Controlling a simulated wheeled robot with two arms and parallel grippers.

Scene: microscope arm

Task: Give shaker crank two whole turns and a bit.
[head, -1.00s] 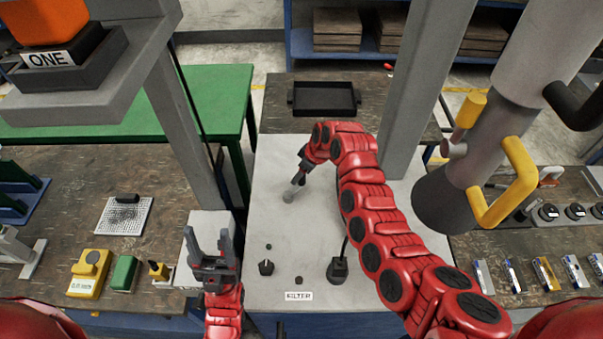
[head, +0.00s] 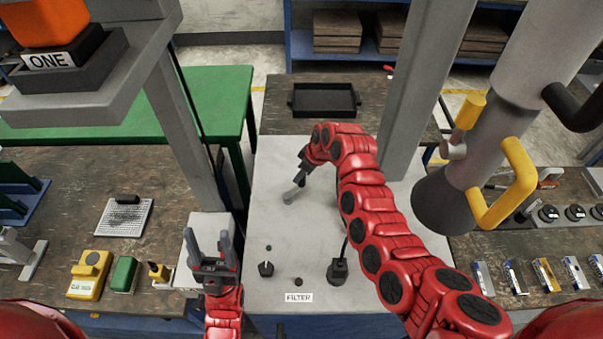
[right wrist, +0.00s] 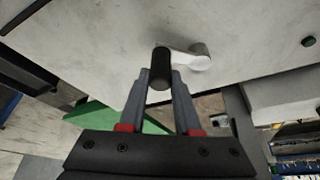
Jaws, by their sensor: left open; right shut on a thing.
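The shaker crank shows in the right wrist view as a pale grey arm (right wrist: 190,58) with an upright black handle (right wrist: 160,68). My right gripper (right wrist: 160,78) is shut on the black handle, one finger on each side. In the head view my right gripper (head: 301,176) reaches down to the crank's pale grey part (head: 290,196) on the light grey bench top; the handle is mostly hidden by the fingers there. My left gripper (head: 214,244) is open, pointing up and empty at the front left of the bench top.
The bench top (head: 275,225) carries a black knob (head: 266,268), a FILTER label (head: 298,297) and a black joystick-like control (head: 338,270). A grey post (head: 408,90) and a large hanging tube with yellow handles (head: 517,180) stand to the right.

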